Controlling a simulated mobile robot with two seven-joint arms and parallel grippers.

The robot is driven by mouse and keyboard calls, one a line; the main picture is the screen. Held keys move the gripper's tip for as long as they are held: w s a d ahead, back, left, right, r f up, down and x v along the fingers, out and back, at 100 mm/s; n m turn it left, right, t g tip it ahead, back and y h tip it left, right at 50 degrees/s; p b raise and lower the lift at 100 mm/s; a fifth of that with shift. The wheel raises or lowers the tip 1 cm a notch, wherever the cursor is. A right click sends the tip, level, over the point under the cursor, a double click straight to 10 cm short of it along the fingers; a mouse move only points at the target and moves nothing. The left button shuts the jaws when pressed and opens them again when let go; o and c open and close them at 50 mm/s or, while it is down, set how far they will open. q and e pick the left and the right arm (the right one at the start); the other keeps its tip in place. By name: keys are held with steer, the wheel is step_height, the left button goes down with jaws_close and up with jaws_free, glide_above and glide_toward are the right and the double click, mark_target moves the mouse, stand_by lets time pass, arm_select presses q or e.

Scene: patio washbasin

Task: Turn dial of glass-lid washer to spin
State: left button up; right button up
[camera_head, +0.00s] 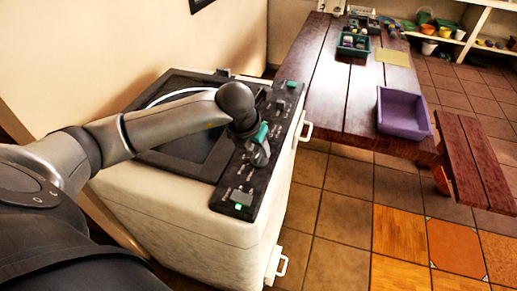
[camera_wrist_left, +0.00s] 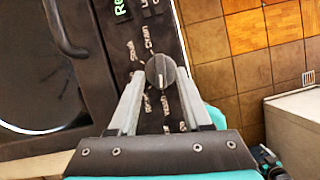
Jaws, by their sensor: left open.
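The glass-lid washer (camera_head: 180,211) is a white box with a dark top, a lid on the left and a black control panel (camera_head: 232,188) on the right. In the left wrist view, its round grey dial (camera_wrist_left: 160,72) has a light pointer mark toward the bottom of the picture. My left gripper (camera_head: 260,154) is over the panel in the head view and hides the dial there. In the wrist view the left gripper (camera_wrist_left: 160,80) is open, with one finger on each side of the dial; contact is unclear.
A wooden table (camera_head: 338,90) stands beyond the washer, with a purple bin (camera_head: 403,112) on it. A bench (camera_head: 478,160) is at the right. White handles (camera_head: 280,264) stick out from the washer's side. Tiled floor (camera_head: 340,215) beside it is clear.

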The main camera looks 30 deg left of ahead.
arm_select(q)
steer(key=shift+x, duration=1)
jaws_close()
